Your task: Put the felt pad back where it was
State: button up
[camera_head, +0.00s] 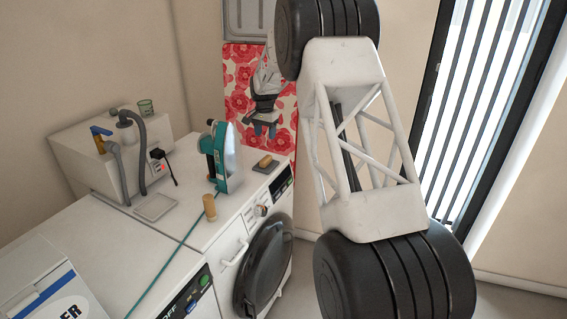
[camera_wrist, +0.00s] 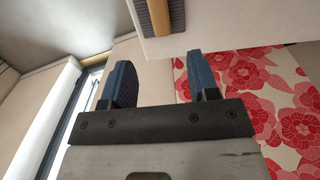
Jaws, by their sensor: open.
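I cannot tell for sure which piece is the felt pad. A flat light-grey square (camera_head: 155,207) lies on the white worktop, in front of the hose. A dark flat piece (camera_head: 259,168) with a tan block (camera_head: 265,161) on it lies near the right edge of the worktop. In the wrist view, a dark ribbed piece (camera_wrist: 177,14) with a tan strip (camera_wrist: 159,16) shows at the top, on a white surface. My gripper (camera_head: 262,133) is above and behind that corner, fingers pointing down. In the wrist view its blue fingers (camera_wrist: 160,62) are apart, with nothing between them.
A teal iron (camera_head: 228,158) stands upright near the dark piece, its cord crossing the worktop. A tan cylinder (camera_head: 209,206) stands in front of it. A white box (camera_head: 85,160) with a valve and grey hose (camera_head: 139,150) is behind. A floral panel (camera_head: 285,100) hangs behind my gripper.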

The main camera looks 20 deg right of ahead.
jog(key=s+a+r+n, duration=0.1)
jog(key=s+a+r, duration=0.1)
jog(key=s+r, duration=0.65)
jog(key=s+a+r+n+t, duration=0.1)
jog(key=s+r+n, duration=0.15)
jog(key=s, duration=1.05)
jog(key=s+a+r+n, duration=0.1)
jog(key=s+a+r, duration=0.1)
jog(key=s+r, duration=0.6)
jog(key=s+a+f+n, duration=0.1)
jog(key=s+f+n, duration=0.1)
jog(key=s, duration=1.7)
jog(key=s+a+f+n+t, duration=0.1)
jog(key=s+f, duration=0.3)
jog(key=s, duration=1.5)
jog(key=shift+a+f+n+t, duration=0.2)
jog(key=shift+f+n+t, duration=0.1)
jog(key=shift+n, duration=0.35)
